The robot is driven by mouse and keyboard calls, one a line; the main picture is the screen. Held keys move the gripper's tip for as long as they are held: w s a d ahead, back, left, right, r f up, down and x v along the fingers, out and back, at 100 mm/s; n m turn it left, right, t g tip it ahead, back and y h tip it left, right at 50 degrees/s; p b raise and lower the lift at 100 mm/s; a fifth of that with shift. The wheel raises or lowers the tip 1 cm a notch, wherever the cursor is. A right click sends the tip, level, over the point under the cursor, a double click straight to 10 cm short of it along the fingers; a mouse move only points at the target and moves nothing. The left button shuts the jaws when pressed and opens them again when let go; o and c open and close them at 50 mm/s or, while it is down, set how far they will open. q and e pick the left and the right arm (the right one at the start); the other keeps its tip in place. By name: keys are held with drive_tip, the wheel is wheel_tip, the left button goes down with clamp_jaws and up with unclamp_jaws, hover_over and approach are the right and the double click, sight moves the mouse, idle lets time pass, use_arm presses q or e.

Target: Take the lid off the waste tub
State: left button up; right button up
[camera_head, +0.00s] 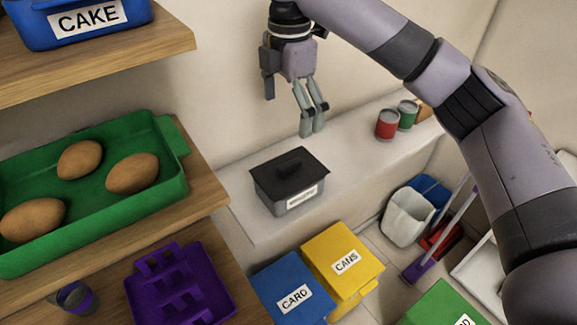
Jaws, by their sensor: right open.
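The waste tub (281,198) is a small grey box with a white label too small to read. It stands on the pale ledge. My right gripper (290,108) hangs above and behind the tub in the picture, fingers pointing down. It is open, with nothing between its fingers, and looks apart from the lid. My left gripper is out of the picture.
The ledge (350,165) is clear between the tub and the red can (387,124) and green can (407,114). Blue CARD (270,285) and yellow CANS (340,243) bins stand below. A green tray (100,215) holding brown, egg-shaped items sits left on a wooden shelf.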

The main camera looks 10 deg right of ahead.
drive_tip(key=p, duration=0.1)
hover_over(290, 164)
wheel_tip(290, 164, down, 6)
drive_tip(key=shift+w+r, duration=0.1)
drive_tip(key=shift+w, duration=0.05)
wheel_tip(290, 164, down, 3)
drive_tip(key=shift+r+p, duration=0.1)
drive_tip(key=shift+p, duration=0.35)
drive_tip(key=shift+f, duration=0.2)
wheel_tip(290, 164, down, 4)
drive_tip(key=shift+f+p, duration=0.2)
drive_tip(key=shift+p, duration=1)
drive_tip(key=shift+f, duration=0.3)
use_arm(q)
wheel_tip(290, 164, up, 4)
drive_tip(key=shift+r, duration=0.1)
use_arm(e)
drive_tip(key=shift+c, duration=0.4)
